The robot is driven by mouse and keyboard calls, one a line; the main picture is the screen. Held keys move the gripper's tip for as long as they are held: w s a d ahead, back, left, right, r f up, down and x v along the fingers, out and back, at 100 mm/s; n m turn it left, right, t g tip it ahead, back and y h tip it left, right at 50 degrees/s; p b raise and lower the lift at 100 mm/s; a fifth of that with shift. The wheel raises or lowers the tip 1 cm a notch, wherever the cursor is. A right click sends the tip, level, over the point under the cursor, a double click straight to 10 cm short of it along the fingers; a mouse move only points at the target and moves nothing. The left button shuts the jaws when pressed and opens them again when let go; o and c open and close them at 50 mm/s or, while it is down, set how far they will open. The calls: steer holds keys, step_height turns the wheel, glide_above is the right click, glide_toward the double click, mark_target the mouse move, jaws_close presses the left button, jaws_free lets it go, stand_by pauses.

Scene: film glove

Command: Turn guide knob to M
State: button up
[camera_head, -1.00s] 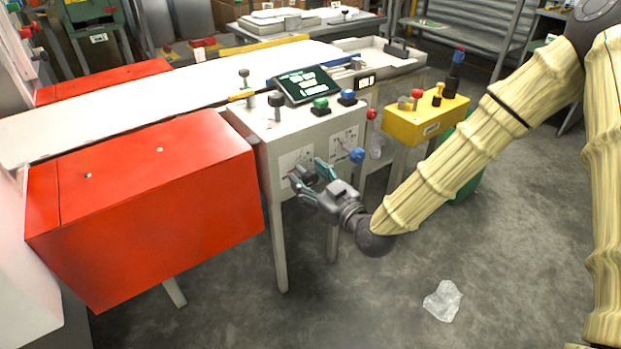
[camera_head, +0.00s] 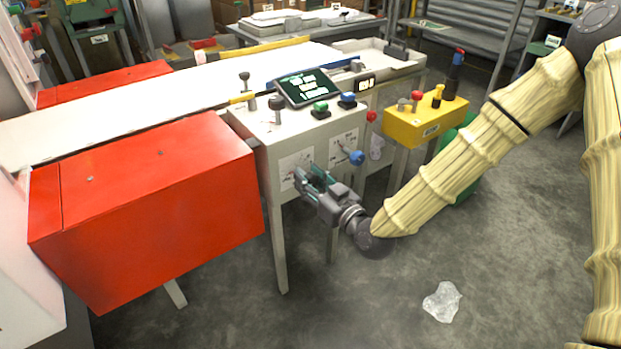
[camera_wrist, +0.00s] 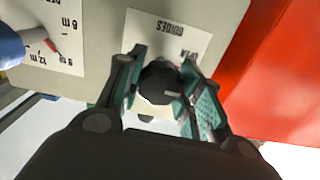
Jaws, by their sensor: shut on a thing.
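The guide knob (camera_wrist: 160,84) is dark and many-sided with a light pointer mark, seen in the wrist view in front of a white label (camera_wrist: 150,28) reading "GUIDES" upside down. My gripper (camera_wrist: 164,62) is shut on it, with a teal-padded finger on either side. The lower part of the label and most of its position letters are hidden, so I cannot tell which letter the mark faces. In the head view my gripper (camera_head: 308,178) is at the front face of the white machine cabinet (camera_head: 290,141), and its fingers hide the knob.
A blue knob (camera_head: 356,157) with its own dial sits to the right on the same face. A large red box (camera_head: 150,200) stands close on the left. A screen (camera_head: 308,86) and several knobs are on top. A yellow box (camera_head: 425,122) is at right.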

steer(key=m+p, duration=0.1)
steer(key=m, duration=0.2)
steer(key=shift+r+m, duration=0.1)
steer(key=shift+m, duration=0.3)
steer(key=m+p, duration=0.1)
steer(key=m, duration=0.2)
steer(key=shift+w+d+m, duration=0.1)
steer(key=shift+m, duration=0.2)
steer(key=m, duration=0.3)
steer(key=shift+m+p, duration=0.3)
steer(key=shift+p, duration=0.1)
steer(key=m, duration=0.3)
steer(key=shift+m, duration=0.3)
steer(key=m, duration=0.3)
steer(key=shift+f+m+b, duration=0.25)
steer(key=shift+m+b, duration=0.05)
steer(key=m+b, duration=0.1)
steer(key=m, duration=0.2)
steer(key=shift+d+m, duration=0.1)
steer(key=shift+m, duration=0.3)
steer(key=m+b, duration=0.1)
steer(key=m, duration=0.3)
steer(key=shift+f+b, duration=0.1)
steer(key=shift+b, duration=0.2)
steer(key=shift+m+b, duration=0.45)
steer(key=shift+m, duration=0.75)
